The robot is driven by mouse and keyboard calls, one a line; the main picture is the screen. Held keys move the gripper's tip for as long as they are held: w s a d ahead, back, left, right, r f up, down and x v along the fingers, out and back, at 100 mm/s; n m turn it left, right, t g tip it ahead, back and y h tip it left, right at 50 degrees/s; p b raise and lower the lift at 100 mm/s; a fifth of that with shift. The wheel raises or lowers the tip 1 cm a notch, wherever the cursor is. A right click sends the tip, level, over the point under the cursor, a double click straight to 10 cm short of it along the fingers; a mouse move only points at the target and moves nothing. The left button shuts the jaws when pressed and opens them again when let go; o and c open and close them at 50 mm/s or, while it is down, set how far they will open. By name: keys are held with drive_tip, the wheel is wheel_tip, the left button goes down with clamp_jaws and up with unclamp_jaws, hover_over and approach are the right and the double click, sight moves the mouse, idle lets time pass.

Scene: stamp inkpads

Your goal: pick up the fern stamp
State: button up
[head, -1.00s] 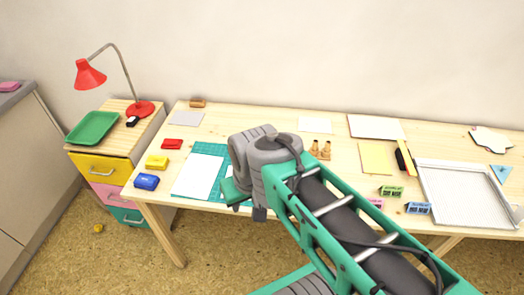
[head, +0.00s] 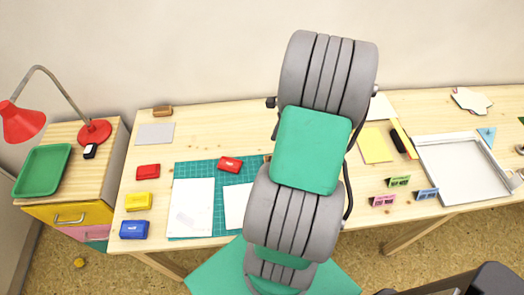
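No stamp that I can tell is the fern stamp shows now. The two small wooden stamps seen earlier near the table's middle are out of sight, and my raised arm covers that part of the table. A brown block (head: 162,111) lies at the table's back left; I cannot tell what it is. Three inkpads, red (head: 148,171), yellow (head: 138,201) and blue (head: 133,229), stand along the left edge. My gripper is not recognisable in the head view.
A green cutting mat (head: 205,169) bears white sheets and a red case (head: 230,164). At right are a yellow sheet (head: 374,146), small coloured holders (head: 399,181) and a grey tray (head: 424,163). A red lamp (head: 22,123) and green tray (head: 42,171) stand on the left drawer unit.

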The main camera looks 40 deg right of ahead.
drive_tip(key=x, duration=0.7)
drive_tip(key=shift+f+p, duration=0.1)
drive_tip(key=shift+p, duration=0.25)
drive_tip(key=shift+s, duration=0.1)
clamp_jaws()
drive_tip(key=shift+r, duration=0.4)
wheel_tip(320, 180, up, 3)
drive_tip(key=shift+s+r+b, duration=0.1)
drive_tip(key=shift+s+b, duration=0.1)
drive_tip(key=shift+b, duration=0.15)
drive_tip(key=s+a+r, duration=0.5)
drive_tip(key=s+r, duration=0.4)
drive_tip(key=s, duration=0.3)
drive_tip(key=shift+s, duration=0.4)
